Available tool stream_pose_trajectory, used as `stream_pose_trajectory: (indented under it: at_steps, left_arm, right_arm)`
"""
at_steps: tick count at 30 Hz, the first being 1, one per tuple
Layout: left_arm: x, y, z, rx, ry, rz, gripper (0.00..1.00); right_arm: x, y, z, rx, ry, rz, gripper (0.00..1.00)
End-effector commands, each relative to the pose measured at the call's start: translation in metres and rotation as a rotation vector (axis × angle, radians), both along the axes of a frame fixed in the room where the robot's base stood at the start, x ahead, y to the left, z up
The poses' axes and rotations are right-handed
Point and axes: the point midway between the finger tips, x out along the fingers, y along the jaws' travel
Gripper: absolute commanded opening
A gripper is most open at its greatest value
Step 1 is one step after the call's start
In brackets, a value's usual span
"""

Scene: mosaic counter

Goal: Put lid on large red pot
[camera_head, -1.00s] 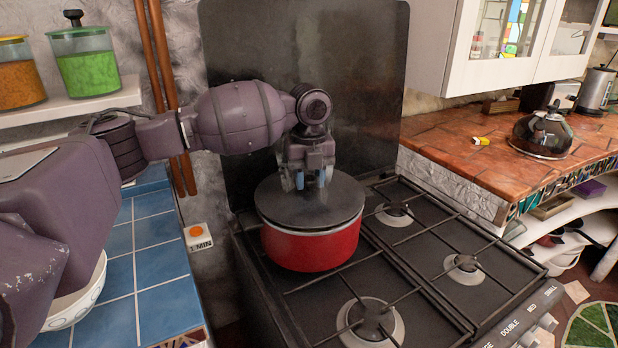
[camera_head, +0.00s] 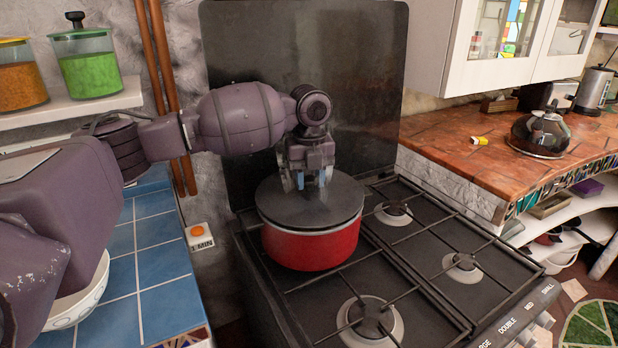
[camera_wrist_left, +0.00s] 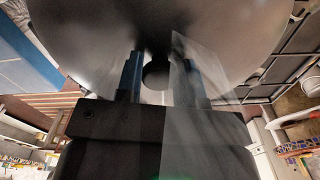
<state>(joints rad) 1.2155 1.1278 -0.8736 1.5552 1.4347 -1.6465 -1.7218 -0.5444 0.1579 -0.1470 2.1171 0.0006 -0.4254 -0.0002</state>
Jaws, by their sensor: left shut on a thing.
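The large red pot (camera_head: 310,249) stands on the back left part of the stove in the head view. The dark round lid (camera_head: 336,207) lies over its mouth, roughly centred and looking level. My left gripper (camera_head: 315,181) is over the middle of the lid, pointing down, and is shut on the lid's knob. In the left wrist view the lid (camera_wrist_left: 215,35) fills the top, with the dark knob (camera_wrist_left: 156,76) between the two fingers. The fingers hide most of the knob in the head view. My right gripper is in neither view.
The stove (camera_head: 420,240) has free burners to the right and front of the pot. A dark back panel (camera_head: 350,90) rises behind it. A blue tiled counter (camera_head: 150,260) with a white bowl (camera_head: 85,300) is at left. A kettle (camera_head: 540,133) stands on the right counter.

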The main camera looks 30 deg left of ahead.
Motion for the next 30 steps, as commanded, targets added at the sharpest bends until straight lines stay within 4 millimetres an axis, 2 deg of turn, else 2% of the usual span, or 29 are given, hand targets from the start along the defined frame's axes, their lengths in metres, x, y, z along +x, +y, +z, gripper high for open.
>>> stream_pose_trajectory:
  at_steps: [14, 30]
  left_arm:
    - [0.0002, -0.0002, -0.0002, 0.0, -0.001, 0.0, 0.03]
    - [0.0004, -0.0002, -0.0073, 0.0, -0.001, 0.0, 0.03]
  right_arm:
    - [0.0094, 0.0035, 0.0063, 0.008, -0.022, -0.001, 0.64]
    - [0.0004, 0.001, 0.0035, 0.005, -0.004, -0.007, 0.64]
